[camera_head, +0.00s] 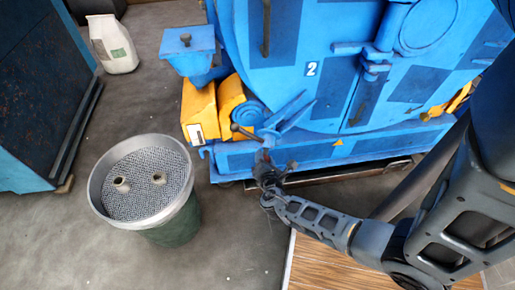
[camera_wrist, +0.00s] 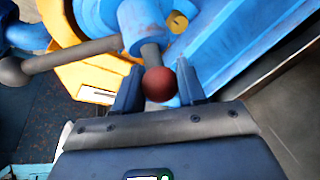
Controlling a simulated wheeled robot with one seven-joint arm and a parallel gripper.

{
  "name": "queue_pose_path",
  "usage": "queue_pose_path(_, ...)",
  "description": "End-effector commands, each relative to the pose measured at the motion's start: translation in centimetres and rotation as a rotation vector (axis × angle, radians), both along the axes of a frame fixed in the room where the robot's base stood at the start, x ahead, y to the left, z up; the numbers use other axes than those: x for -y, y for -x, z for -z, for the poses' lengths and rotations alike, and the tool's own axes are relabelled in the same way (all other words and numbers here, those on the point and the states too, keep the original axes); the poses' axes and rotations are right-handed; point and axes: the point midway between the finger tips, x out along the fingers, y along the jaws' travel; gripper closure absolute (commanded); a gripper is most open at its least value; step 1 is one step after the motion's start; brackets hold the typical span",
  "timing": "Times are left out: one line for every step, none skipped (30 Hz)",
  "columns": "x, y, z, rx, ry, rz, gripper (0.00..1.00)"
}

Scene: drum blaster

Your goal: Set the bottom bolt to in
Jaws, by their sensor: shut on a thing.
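The blue drum machine (camera_head: 330,60) fills the upper right of the head view. My gripper (camera_head: 265,158) is at its lower front left corner. In the wrist view, a grey rod (camera_wrist: 150,54) with a dark red ball end (camera_wrist: 159,85) comes out of a blue cylindrical boss (camera_wrist: 142,25). It appears to be the bottom bolt's handle. My gripper's two fingers (camera_wrist: 159,70) stand on either side of the ball and are shut on it. Whether the bolt is in or out cannot be told.
A grey bar with a ball end (camera_wrist: 12,71) sticks out left of the boss. Yellow blocks (camera_head: 199,112) sit left of my gripper. A bucket with a perforated top (camera_head: 100,190) stands at left, a white bag (camera_head: 112,45) behind it. Bare floor (camera_head: 240,235) lies in front.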

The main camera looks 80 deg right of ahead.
Motion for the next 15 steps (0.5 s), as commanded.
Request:
queue_pose_path(0.0,0.7,-1.7,-0.013,-0.022,-0.024,1.00)
queue_pose_path(-0.1,1.0,-1.9,-0.019,-0.035,-0.039,1.00)
queue_pose_path(-0.1,1.4,-2.3,-0.026,-0.054,-0.059,1.00)
queue_pose_path(-0.2,1.7,-2.5,-0.031,-0.069,-0.075,1.00)
queue_pose_path(-0.2,2.0,-2.8,-0.039,-0.083,-0.091,1.00)
queue_pose_path(-0.2,2.3,-3.1,-0.045,-0.102,-0.111,1.00)
queue_pose_path(-0.2,2.6,-3.3,-0.051,-0.114,-0.125,1.00)
queue_pose_path(-0.2,2.8,-3.6,-0.056,-0.128,-0.139,1.00)
queue_pose_path(-0.2,3.2,-3.9,-0.064,-0.145,-0.158,1.00)
queue_pose_path(-0.2,3.4,-4.1,-0.069,-0.158,-0.172,1.00)
queue_pose_path(-0.2,3.7,-4.3,-0.074,-0.171,-0.185,1.00)
queue_pose_path(-0.1,3.9,-4.6,-0.080,-0.186,-0.202,1.00)
queue_pose_path(-0.1,4.1,-4.8,-0.085,-0.197,-0.214,1.00)
queue_pose_path(-0.1,4.3,-5.0,-0.089,-0.208,-0.226,1.00)
queue_pose_path(0.0,4.6,-5.2,-0.095,-0.222,-0.240,1.00)
